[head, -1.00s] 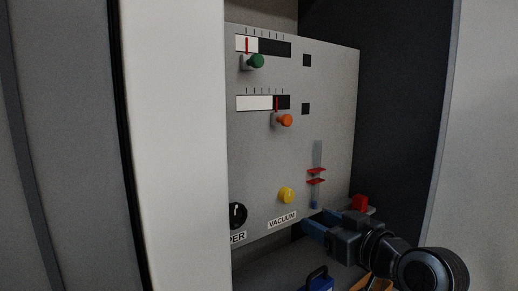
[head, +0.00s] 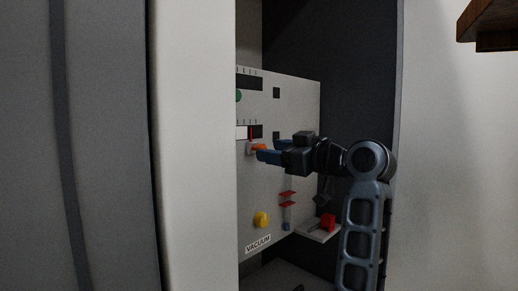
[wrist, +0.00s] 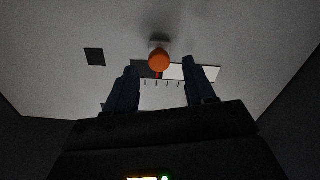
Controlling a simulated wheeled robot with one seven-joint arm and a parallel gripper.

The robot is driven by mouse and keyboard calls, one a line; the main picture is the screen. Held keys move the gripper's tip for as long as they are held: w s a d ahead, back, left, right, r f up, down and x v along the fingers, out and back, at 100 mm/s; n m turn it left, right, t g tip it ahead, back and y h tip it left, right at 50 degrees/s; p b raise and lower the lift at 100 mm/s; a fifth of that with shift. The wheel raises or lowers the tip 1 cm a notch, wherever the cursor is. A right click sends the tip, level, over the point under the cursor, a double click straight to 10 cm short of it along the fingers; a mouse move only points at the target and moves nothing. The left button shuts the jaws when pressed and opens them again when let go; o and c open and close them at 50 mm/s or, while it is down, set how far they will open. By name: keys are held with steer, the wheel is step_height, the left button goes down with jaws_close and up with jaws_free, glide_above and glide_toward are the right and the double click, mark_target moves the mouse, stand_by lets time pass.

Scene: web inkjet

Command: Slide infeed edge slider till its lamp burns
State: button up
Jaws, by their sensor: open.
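The panel (head: 300,110) carries two sliders, one with a green knob (head: 238,95) above and one with an orange knob (head: 258,147) below. No name for either is readable here. My gripper (head: 268,149) is open at the orange knob. In the wrist view the orange knob (wrist: 159,60) shows between and slightly beyond the fingertips, with no clear contact. Its red pointer (wrist: 158,74) stands between the white and dark parts of the strip. The square lamp (wrist: 95,57) beside it is dark, as is the upper lamp (head: 276,93).
A yellow button (head: 261,219) sits above the VACUUM label (head: 258,244). Red tabs (head: 287,198) on a vertical slot and a red block (head: 327,222) on a small ledge are below my arm. A white cabinet edge (head: 195,150) hides the panel's left side. A wooden shelf (head: 490,25) is upper right.

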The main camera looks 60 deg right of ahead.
steer(key=shift+x, duration=2.3)
steer(key=shift+s, duration=0.1)
jaws_close()
